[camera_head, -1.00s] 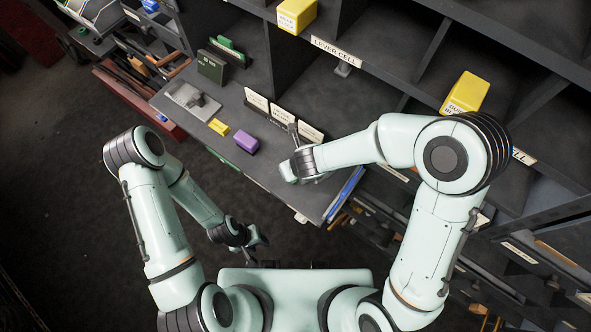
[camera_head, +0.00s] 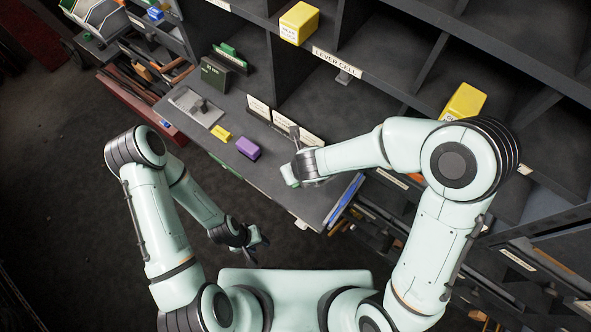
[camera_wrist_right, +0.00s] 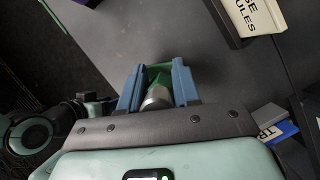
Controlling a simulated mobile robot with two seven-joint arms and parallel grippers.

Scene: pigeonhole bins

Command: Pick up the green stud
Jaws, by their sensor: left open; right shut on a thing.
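In the right wrist view, a green piece (camera_wrist_right: 160,73) with a silver cylindrical part (camera_wrist_right: 157,97) sits between the blue fingers of my right gripper (camera_wrist_right: 158,76). It looks like the green stud, and the fingers are shut on it. My left gripper (camera_head: 257,246) is open and empty, in front of the counter's edge.
The grey counter (camera_head: 262,182) carries a purple block (camera_head: 248,148), a small yellow block (camera_head: 221,134), a grey plate (camera_head: 196,106) and a dark green box (camera_head: 214,73). Label cards (camera_head: 298,134) stand behind my right gripper. Pigeonholes rise behind, with yellow boxes (camera_head: 299,22) (camera_head: 464,101).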

